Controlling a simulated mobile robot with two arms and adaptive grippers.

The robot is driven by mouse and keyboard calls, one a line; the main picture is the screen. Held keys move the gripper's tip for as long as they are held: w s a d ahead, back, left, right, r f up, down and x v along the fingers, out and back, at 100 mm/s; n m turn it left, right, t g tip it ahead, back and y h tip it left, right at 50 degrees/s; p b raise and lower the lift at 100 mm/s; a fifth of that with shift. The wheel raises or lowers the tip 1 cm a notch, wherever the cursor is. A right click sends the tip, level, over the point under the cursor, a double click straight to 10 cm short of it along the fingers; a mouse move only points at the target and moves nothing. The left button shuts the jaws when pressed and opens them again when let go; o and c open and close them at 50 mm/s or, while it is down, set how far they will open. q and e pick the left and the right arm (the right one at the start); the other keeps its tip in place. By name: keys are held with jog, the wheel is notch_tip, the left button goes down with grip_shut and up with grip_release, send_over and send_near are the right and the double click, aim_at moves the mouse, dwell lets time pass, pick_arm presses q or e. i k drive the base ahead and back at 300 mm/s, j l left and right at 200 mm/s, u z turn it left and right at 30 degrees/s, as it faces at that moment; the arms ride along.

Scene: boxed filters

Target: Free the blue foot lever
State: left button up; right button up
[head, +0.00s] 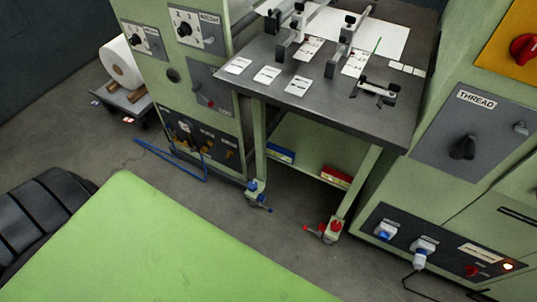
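The blue foot lever (262,205) sticks out low at the foot of the left front leg of the dark-topped work table (225,78). A blue caster part (253,187) sits just above it. The lever looks close to the floor; whether it is pressed or raised is too small to tell. At the right front leg there is a similar red foot lever (312,230) with a red caster part (336,226). Neither of my grippers is in view.
A blue hose (170,160) runs across the floor left of the table. Green cabinets stand on both sides, the right one with a plug (422,250) and cable. A large green surface (150,250) fills the foreground.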

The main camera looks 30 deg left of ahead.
aim_at(258, 203)
jog(key=u, duration=1.05)
